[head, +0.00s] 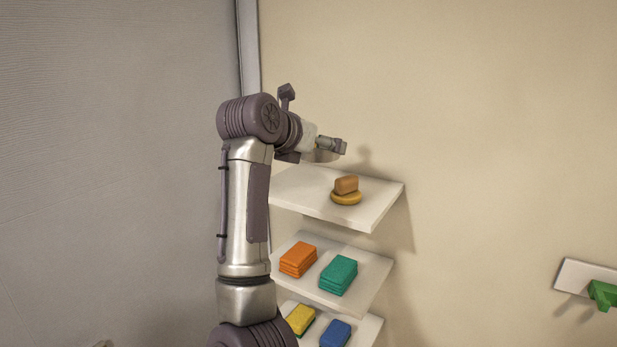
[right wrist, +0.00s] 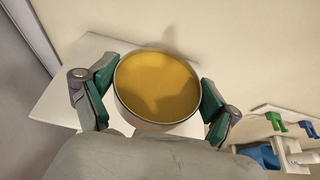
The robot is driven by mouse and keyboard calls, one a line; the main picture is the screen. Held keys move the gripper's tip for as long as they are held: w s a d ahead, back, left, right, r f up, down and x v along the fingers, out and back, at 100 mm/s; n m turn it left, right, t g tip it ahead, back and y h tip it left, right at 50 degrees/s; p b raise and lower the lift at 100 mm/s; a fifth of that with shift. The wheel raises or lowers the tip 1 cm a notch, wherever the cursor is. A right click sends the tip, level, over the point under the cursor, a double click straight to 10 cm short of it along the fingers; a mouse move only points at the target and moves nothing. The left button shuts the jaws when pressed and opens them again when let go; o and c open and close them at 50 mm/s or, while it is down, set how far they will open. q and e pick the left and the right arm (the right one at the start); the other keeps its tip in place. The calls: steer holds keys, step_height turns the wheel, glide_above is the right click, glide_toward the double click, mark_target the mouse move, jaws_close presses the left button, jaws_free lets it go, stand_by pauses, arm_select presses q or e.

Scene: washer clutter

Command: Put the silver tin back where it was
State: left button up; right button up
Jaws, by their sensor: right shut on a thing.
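My right gripper (right wrist: 158,98) is shut on a round tin (right wrist: 157,88), with one finger on each side of it. The tin has a pale silvery rim and wall, and its inside looks yellow-orange. In the head view my right gripper (head: 335,146) is above the white top shelf (head: 300,193), left of and higher than a yellow dish (head: 346,198) with a brown soap bar (head: 346,184). There the tin is mostly hidden by the gripper and arm. The top shelf also shows behind the tin in the wrist view (right wrist: 60,105). My left gripper is not in view.
Yellow (head: 301,319) and blue (head: 335,333) sponges lie on the lower shelf. A wall rack with a green clip (head: 603,294) is at the right. The top shelf's front right is bare.

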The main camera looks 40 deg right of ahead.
mark_target(293, 185)
steer(key=shift+w+f+p, duration=0.1)
steer(key=shift+w+p, duration=0.65)
steer(key=shift+w, duration=0.2)
steer(key=w+f+p, duration=0.1)
steer(key=w, duration=0.1)
steer(key=w+f+p, duration=0.1)
steer(key=w+p, duration=0.1)
steer(key=w+f+p, duration=0.1)
steer(key=w+f, duration=0.1)
steer(key=w, duration=0.1)
steer(key=shift+d, duration=0.1)
steer(key=shift+w+d+f+p, duration=0.3)
steer(key=shift+w+f+p, duration=0.05)
steer(key=shift+w+f, duration=0.25)
steer(key=shift+w+d+f+p, duration=0.3)
steer(key=shift+w+f, duration=0.15)
steer(key=shift+w, duration=0.15)
steer(key=f+p, duration=0.2)
steer(key=shift+s+a+f+p, duration=0.1)
steer(key=shift+a+f+p, duration=0.2)
steer(key=shift+f, duration=0.1)
steer(key=shift+d+f, duration=0.1)
steer(key=shift+f, duration=0.6)
steer(key=o, duration=1.2)
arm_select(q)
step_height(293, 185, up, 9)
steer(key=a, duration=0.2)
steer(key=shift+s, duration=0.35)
arm_select(e)
steer(key=shift+r, duration=0.1)
